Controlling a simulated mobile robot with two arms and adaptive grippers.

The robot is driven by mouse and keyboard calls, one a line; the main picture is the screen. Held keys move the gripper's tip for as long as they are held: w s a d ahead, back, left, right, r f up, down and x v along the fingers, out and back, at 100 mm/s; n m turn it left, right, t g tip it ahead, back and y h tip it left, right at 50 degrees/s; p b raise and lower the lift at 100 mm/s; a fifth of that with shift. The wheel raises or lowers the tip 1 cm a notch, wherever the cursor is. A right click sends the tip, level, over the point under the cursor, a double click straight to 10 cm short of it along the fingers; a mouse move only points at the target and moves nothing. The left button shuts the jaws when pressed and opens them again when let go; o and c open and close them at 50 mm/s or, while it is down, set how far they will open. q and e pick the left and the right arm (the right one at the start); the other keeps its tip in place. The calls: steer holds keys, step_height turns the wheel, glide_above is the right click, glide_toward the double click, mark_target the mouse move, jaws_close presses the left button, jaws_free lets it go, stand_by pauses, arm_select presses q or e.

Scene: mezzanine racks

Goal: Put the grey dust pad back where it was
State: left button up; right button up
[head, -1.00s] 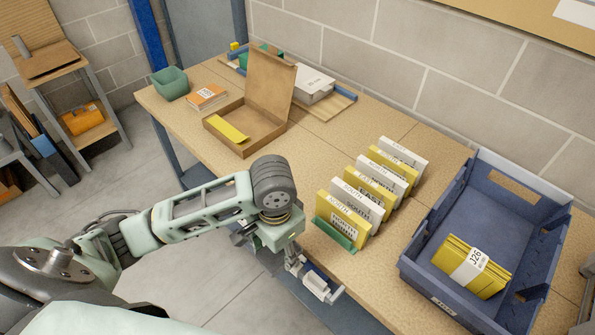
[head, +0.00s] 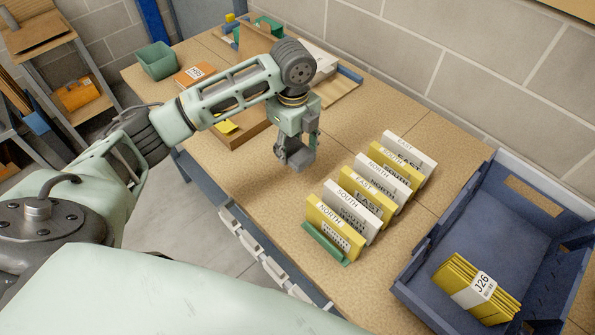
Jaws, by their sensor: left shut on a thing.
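My left gripper (head: 295,155) hangs over the middle of the table, between the cardboard box and the row of cards. It is shut on a small grey piece at its tips, which looks like the grey dust pad; the dark fingers hide most of it, so its edges are hard to tell. It seems to be above the table top, apart from it. My right gripper is not in view.
The wooden table (head: 260,182) carries a row of yellow and white cards (head: 362,195) in a green holder (head: 326,245). A blue crate (head: 440,243) with a yellow bundle (head: 476,290) stands right. A cardboard box (head: 250,133) is partly behind my arm; a green bin (head: 157,61) stands back left.

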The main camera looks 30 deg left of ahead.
mark_target(294, 178)
arm_select(q)
step_height(294, 178, down, 10)
steer(key=shift+s+r+p, duration=0.15)
steer(key=shift+r+p, duration=0.1)
steer(key=shift+p, duration=0.35)
steer(key=o, duration=1)
steer(key=shift+f, duration=0.1)
step_height(294, 178, up, 12)
steer(key=shift+r+b, duration=0.15)
steer(key=shift+b, duration=0.4)
